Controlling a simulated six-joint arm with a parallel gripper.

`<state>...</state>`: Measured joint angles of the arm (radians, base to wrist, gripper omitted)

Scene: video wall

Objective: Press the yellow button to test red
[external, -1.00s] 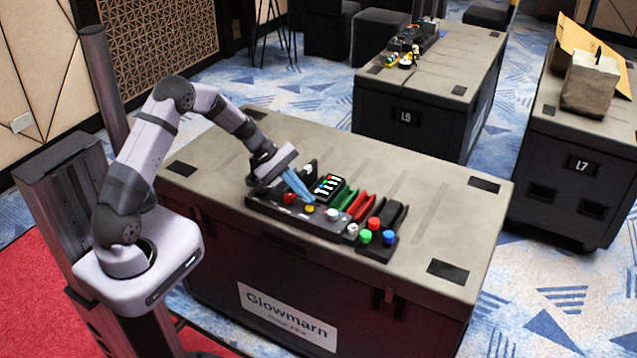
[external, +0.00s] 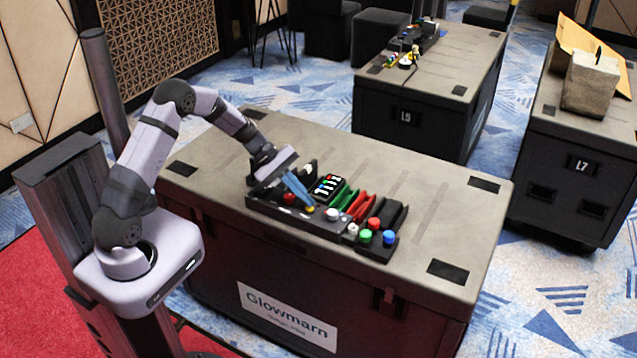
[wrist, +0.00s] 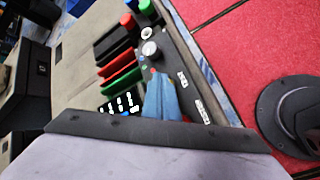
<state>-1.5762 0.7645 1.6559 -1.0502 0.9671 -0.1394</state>
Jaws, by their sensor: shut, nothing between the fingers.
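The yellow button (external: 309,209) is a small round cap on the black control panel (external: 332,230) on the near case. My gripper (external: 312,206), with blue fingers, is shut and empty. It slants down to the right, its tips at the yellow button. They look to be touching it, but I cannot tell how far it is pressed. In the wrist view the shut fingers (wrist: 158,80) point onto the panel, and the yellow button is not clear there. A red button (external: 289,198) lies left of the tips and a white knob (external: 332,214) lies right.
A small display (external: 327,186) stands behind the tips. Green (external: 345,196) and red (external: 362,206) trays sit right of it. Red (external: 374,223), green (external: 365,236) and blue (external: 389,238) buttons cluster at the panel's right end. The case top (external: 440,215) is clear beyond.

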